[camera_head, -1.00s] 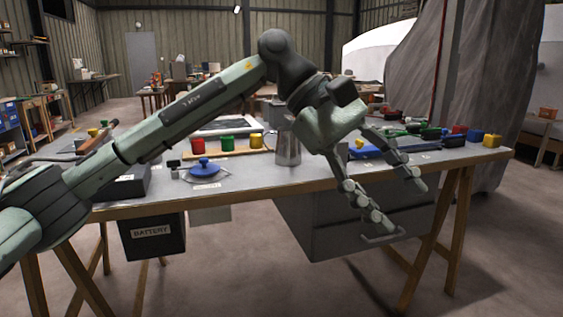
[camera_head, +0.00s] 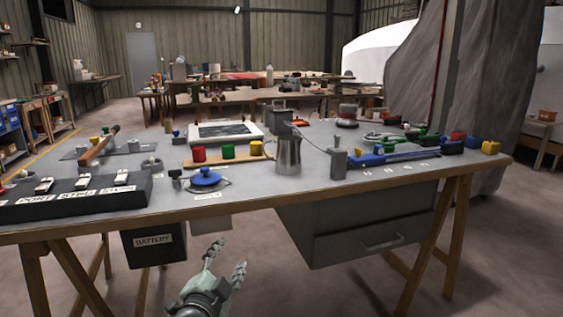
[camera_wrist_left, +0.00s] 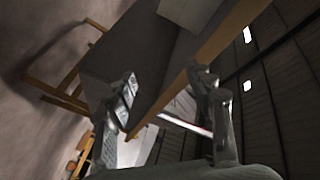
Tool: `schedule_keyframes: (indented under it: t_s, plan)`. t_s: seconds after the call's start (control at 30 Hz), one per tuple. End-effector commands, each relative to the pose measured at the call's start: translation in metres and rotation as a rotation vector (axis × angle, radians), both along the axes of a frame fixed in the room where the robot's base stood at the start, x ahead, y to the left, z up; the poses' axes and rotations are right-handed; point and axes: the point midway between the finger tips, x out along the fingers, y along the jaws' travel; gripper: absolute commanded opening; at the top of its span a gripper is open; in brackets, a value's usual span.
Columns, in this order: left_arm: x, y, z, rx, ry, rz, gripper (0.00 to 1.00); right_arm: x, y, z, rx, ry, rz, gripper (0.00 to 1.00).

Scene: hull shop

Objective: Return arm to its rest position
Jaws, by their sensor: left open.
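My left gripper (camera_head: 226,258) is low at the bottom of the head view, in front of the workbench and below its top edge. Its two fingers are apart and nothing is between them. In the left wrist view the fingers (camera_wrist_left: 168,108) also stand open and empty, with the bench's wooden edge and a grey drawer unit beyond them. The rest of the left arm is out of the head view. My right gripper is not in view.
The workbench (camera_head: 255,200) spans the view. On it are a black switch panel (camera_head: 75,197), a blue lidded dish (camera_head: 206,179), a metal jug (camera_head: 288,155) and coloured blocks. The grey drawer unit (camera_head: 340,240) and a battery box (camera_head: 153,243) hang underneath. Bare floor lies in front.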

Motion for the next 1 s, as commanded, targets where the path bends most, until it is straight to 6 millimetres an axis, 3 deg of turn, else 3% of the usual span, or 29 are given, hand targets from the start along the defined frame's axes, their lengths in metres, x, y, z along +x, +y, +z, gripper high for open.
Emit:
schedule_keyframes:
  t_s: [0.03, 0.2, 0.3, 0.43, 0.6, 0.7, 0.8, 1.0]
  plan:
    - [-0.016, 0.018, -0.034, -0.050, 0.106, 0.051, 0.53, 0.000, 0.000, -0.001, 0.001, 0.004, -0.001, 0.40]
    - [-0.083, 0.069, -0.134, -0.204, 0.438, 0.235, 0.53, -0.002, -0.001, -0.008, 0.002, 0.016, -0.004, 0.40]
    - [-0.135, 0.095, -0.184, -0.282, 0.623, 0.352, 0.53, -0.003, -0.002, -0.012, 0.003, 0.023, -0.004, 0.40]
    - [-0.211, 0.122, -0.236, -0.367, 0.843, 0.506, 0.53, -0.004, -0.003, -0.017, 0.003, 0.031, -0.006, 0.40]
    - [-0.293, 0.142, -0.271, -0.434, 1.048, 0.665, 0.53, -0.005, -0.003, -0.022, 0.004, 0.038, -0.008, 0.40]
    - [-0.321, 0.148, -0.280, -0.454, 1.113, 0.718, 0.53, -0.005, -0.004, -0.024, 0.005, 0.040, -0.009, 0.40]
    - [-0.333, 0.150, -0.283, -0.463, 1.140, 0.744, 0.53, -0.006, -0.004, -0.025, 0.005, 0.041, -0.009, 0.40]
    - [-0.333, 0.150, -0.283, -0.463, 1.140, 0.744, 0.53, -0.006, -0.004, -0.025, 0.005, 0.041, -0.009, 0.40]
